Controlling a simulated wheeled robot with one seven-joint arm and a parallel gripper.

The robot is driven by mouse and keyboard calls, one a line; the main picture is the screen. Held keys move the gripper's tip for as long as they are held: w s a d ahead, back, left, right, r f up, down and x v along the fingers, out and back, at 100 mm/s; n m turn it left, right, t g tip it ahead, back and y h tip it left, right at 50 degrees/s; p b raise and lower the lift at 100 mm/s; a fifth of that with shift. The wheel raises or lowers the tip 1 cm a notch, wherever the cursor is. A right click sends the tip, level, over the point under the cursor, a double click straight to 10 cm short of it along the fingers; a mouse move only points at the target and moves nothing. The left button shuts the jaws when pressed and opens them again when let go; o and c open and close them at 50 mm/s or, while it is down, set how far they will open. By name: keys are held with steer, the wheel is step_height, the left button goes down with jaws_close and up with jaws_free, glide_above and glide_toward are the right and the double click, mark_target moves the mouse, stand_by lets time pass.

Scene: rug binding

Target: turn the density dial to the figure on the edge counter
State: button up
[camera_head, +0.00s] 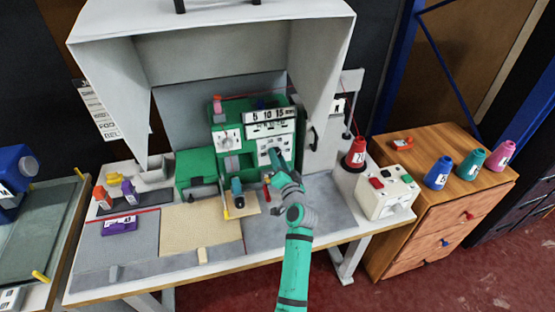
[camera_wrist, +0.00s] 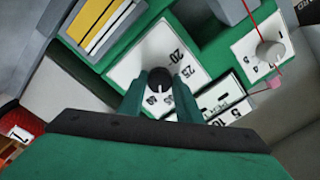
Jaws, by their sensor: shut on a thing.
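My gripper (camera_wrist: 160,92) is shut on a round black dial knob (camera_wrist: 159,76), one green finger on each side of it. The knob stands on a white dial plate (camera_wrist: 135,72) with figures including 20 and 25. A light mark on the knob points toward the bottom of the wrist view; its exact figure is hard to read. In the head view, my gripper (camera_head: 276,166) is at the white dial plate (camera_head: 265,144) on the green machine (camera_head: 195,167) and partly covers it. I cannot tell which panel is the edge counter, nor read its figure.
A grey hood (camera_head: 215,20) overhangs the machine. A second white dial (camera_head: 227,140) sits to the left of the held one. A red cone (camera_head: 356,152) and a white button box (camera_head: 388,192) stand to the right. Rug pieces (camera_head: 200,231) lie on the table's front.

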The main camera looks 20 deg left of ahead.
steer(key=m, duration=1.2)
steer(key=shift+d, duration=0.1)
stand_by(0.4)
steer(key=o, duration=1)
steer(key=shift+o, duration=0.2)
steer(key=v, duration=1)
steer(key=shift+s+d, duration=0.25)
steer(key=shift+s, duration=0.05)
